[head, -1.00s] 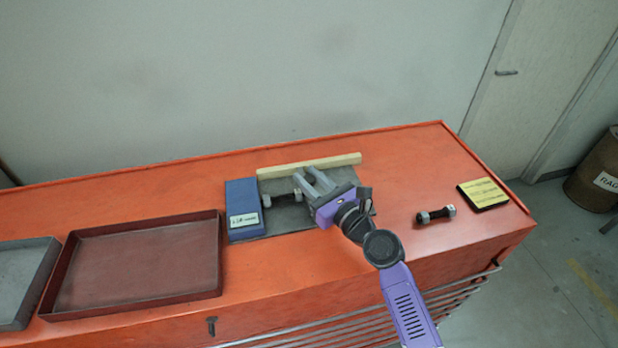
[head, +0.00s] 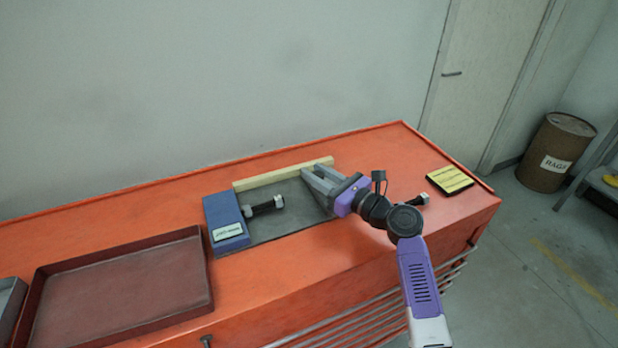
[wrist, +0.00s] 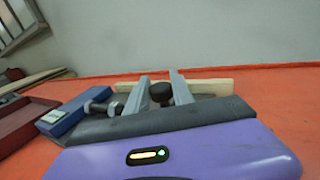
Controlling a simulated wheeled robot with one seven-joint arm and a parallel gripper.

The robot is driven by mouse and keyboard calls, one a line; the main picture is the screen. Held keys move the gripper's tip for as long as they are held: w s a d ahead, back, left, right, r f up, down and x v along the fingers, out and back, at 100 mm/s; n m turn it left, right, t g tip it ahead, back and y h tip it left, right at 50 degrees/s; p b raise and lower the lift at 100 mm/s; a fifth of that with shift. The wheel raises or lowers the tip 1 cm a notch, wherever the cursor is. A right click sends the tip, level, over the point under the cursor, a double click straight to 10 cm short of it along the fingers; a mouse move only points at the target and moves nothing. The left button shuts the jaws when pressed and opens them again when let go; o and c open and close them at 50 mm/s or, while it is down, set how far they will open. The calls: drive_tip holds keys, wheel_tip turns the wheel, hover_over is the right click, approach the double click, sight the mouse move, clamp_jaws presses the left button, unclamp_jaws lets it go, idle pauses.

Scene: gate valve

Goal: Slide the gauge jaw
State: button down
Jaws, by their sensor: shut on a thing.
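The gauge is a dark grey plate (head: 275,222) with a blue block (head: 226,222) at its left end and a pale wooden strip (head: 283,174) along its back. A bolt (head: 263,207) lies on the plate, its left end at or near the blue block. My gripper (head: 312,178) is over the plate's right end, clear of the bolt. In the wrist view a dark round knob (wrist: 161,93), seemingly on the gauge jaw, sits between the two grey fingers, which are shut on it. The jaw's body is mostly hidden by my gripper. The blue block also shows there (wrist: 75,115).
A dark red tray (head: 120,290) lies left of the gauge, with part of a grey tray (head: 10,300) beyond. A second bolt (head: 422,199) is partly behind my arm. A yellow-and-black pad (head: 450,180) lies near the orange bench's right end. A wall stands behind.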

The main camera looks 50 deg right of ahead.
drive_tip(key=shift+s+d+f, duration=0.1)
drive_tip(key=shift+s+d, duration=0.1)
drive_tip(key=shift+d, duration=0.25)
drive_tip(key=c, duration=1.2)
unclamp_jaws()
drive_tip(key=shift+c, duration=0.2)
drive_tip(key=shift+o, duration=0.7)
drive_tip(key=shift+a, duration=0.1)
drive_tip(key=s+b, duration=0.1)
drive_tip(key=s, duration=0.6)
drive_tip(key=shift+s, duration=0.35)
drive_tip(key=shift+s, duration=0.1)
